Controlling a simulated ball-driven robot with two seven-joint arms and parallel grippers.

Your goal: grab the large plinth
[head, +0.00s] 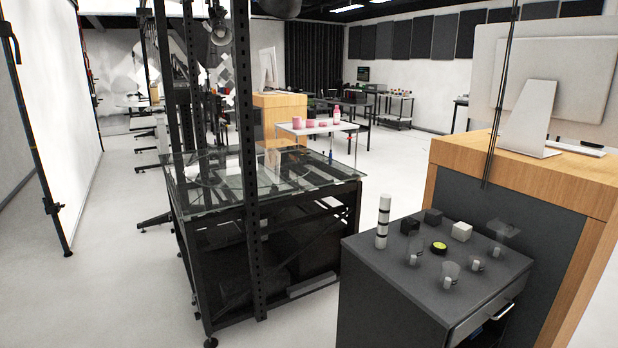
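Several small objects stand on top of a dark grey cabinet (375,257) at the lower right. A tall white cylinder with black bands (383,222) stands upright near its left back edge. Two dark blocks, the nearer one (410,226) and the farther one (433,216), sit beside it. A white block (461,231) is to their right. Several clear pieces with white parts, one of them (450,272), stand near the right side. I cannot tell which object is the large plinth. Neither of my grippers is in view.
A yellow-green disc (439,247) lies amid the blocks. A wood-edged desk (540,178) with a monitor stands behind the cabinet. A black frame table with a glass top (215,203) and upright posts is to the left. The pale floor (110,270) is clear further left.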

